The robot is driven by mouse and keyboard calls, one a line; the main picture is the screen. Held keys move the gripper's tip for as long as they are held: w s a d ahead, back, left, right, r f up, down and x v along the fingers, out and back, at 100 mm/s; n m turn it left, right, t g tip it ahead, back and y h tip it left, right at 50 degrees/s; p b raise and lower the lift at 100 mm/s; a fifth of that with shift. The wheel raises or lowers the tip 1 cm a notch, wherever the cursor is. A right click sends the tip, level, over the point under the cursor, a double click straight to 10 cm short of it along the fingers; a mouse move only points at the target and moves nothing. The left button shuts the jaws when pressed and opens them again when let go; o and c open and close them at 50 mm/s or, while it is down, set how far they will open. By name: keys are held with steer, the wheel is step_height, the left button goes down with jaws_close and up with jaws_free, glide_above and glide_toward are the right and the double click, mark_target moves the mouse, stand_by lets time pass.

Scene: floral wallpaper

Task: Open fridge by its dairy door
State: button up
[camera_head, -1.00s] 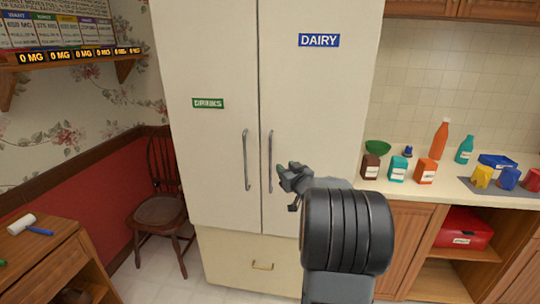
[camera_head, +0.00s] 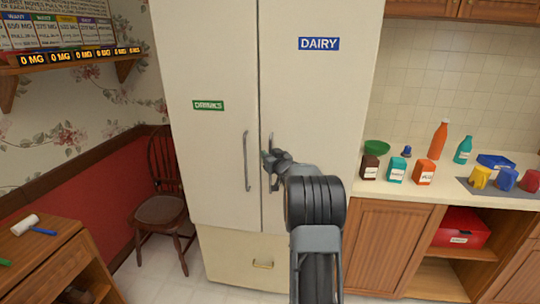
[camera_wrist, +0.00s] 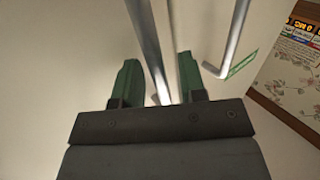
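The fridge's right door (camera_head: 315,100) carries a blue DAIRY label (camera_head: 319,43) and looks closed. Its vertical metal handle (camera_wrist: 147,40) passes between the two green fingers of my gripper (camera_wrist: 160,85) in the wrist view. The fingers are apart, with gaps visible beside the bar, so my gripper is open around the handle. In the head view my gripper (camera_head: 270,160) is at the dairy handle and hides much of it. The left door (camera_head: 205,60) has a green DRINKS label (camera_head: 208,105) and its own handle (camera_head: 246,160), which also shows in the wrist view (camera_wrist: 236,35).
A counter (camera_head: 400,190) with bottles and cartons stands close on the fridge's right. A wooden chair (camera_head: 160,210) is at the left, near a wooden table (camera_head: 40,250). A lower drawer (camera_head: 225,255) is under the doors. Pale floor shows between chair and fridge.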

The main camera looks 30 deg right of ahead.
jaws_close()
stand_by(0.4)
